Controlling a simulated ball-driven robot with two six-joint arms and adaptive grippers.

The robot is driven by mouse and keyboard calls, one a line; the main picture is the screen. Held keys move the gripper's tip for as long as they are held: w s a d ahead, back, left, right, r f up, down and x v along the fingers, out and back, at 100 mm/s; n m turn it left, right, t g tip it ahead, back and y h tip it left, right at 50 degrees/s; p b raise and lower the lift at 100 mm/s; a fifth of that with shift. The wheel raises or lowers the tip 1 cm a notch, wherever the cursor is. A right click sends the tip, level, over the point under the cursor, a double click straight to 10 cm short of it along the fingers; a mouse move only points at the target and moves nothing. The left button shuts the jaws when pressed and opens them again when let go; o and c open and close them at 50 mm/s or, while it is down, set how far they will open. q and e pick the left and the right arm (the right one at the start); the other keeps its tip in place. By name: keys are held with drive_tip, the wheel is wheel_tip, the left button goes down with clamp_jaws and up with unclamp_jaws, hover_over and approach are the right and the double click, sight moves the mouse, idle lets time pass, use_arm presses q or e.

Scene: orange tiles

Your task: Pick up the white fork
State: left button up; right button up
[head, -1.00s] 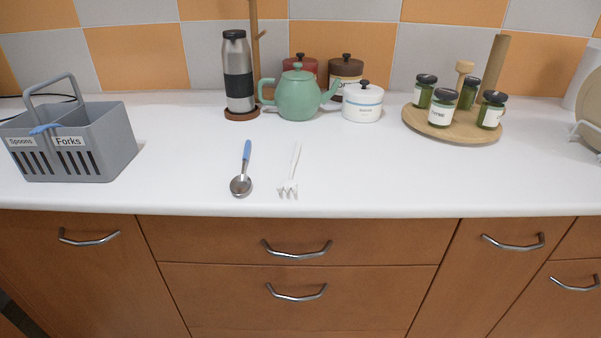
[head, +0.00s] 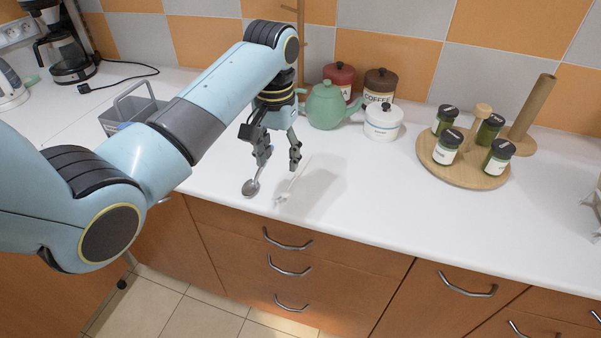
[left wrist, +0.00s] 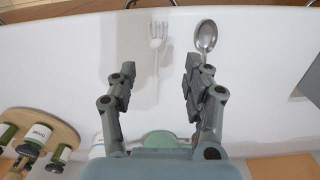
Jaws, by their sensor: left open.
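The white fork lies on the white counter; its tines (head: 283,196) show in the head view, with the handle running back to the right. In the left wrist view the fork (left wrist: 157,45) lies between my finger lines, tines toward the top. My left gripper (head: 277,162) is open and empty above the counter, over the spoon and fork handles. The left wrist view also shows its two fingers (left wrist: 158,80) spread apart. A metal spoon (head: 250,188) lies left of the fork; in the left wrist view the spoon (left wrist: 206,37) is beside one finger.
The green teapot (head: 325,106), a white canister (head: 382,123) and other canisters stand behind. A round wooden tray (head: 440,166) with several jars is to the right. The grey caddy (head: 112,120) is partly behind my left arm. The front counter to the right is clear.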

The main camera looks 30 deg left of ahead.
sight(282, 198)
use_arm(q)
drive_tip(key=f, duration=1)
drive_tip(key=shift+d+f, duration=0.2)
drive_tip(key=shift+d, duration=0.05)
drive_tip(key=shift+s, duration=0.1)
clamp_jaws()
